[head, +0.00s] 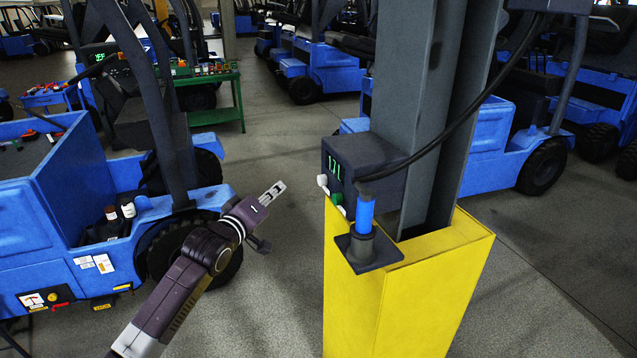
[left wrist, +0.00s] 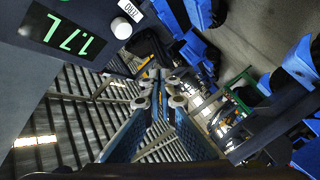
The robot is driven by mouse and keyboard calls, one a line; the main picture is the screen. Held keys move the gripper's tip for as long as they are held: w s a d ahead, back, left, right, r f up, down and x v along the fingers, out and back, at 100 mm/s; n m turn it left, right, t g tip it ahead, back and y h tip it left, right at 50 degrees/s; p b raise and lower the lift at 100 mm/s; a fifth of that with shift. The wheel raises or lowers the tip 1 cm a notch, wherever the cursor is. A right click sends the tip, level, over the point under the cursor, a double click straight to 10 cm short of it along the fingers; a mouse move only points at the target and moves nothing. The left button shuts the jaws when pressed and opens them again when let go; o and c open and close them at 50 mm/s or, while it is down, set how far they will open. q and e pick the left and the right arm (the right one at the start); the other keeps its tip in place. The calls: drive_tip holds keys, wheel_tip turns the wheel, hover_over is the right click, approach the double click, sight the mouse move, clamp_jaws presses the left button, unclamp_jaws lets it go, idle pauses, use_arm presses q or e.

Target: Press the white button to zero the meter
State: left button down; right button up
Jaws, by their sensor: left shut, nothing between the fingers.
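The meter (head: 365,165) is a dark box with a green digital display on top of a yellow pedestal. In the left wrist view its display (left wrist: 68,35) reads 1.7L, turned on its side. The white button (head: 322,181) sticks out of the meter's front face, and it also shows in the left wrist view (left wrist: 121,28) beside a small white label. My left gripper (head: 275,190) is shut and empty, left of the white button and apart from it. Its closed fingers (left wrist: 163,84) show in the left wrist view, below and right of the button. My right gripper is not seen.
A green button (head: 337,199) sits close to the white one. A blue forklift (head: 70,200) is at left. Grey floor is free between.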

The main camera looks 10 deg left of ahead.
sight(322, 180)
use_arm(q)
drive_tip(key=w+d+b, duration=0.1)
drive_tip(key=w+d, duration=0.3)
drive_tip(key=d, duration=0.2)
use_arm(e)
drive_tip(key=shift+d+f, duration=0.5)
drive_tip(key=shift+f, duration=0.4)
use_arm(q)
drive_tip(key=shift+w+d, duration=0.1)
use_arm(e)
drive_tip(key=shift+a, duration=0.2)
use_arm(q)
drive_tip(key=shift+d, duration=0.1)
drive_tip(key=shift+w+d, duration=0.25)
drive_tip(key=shift+d, duration=0.05)
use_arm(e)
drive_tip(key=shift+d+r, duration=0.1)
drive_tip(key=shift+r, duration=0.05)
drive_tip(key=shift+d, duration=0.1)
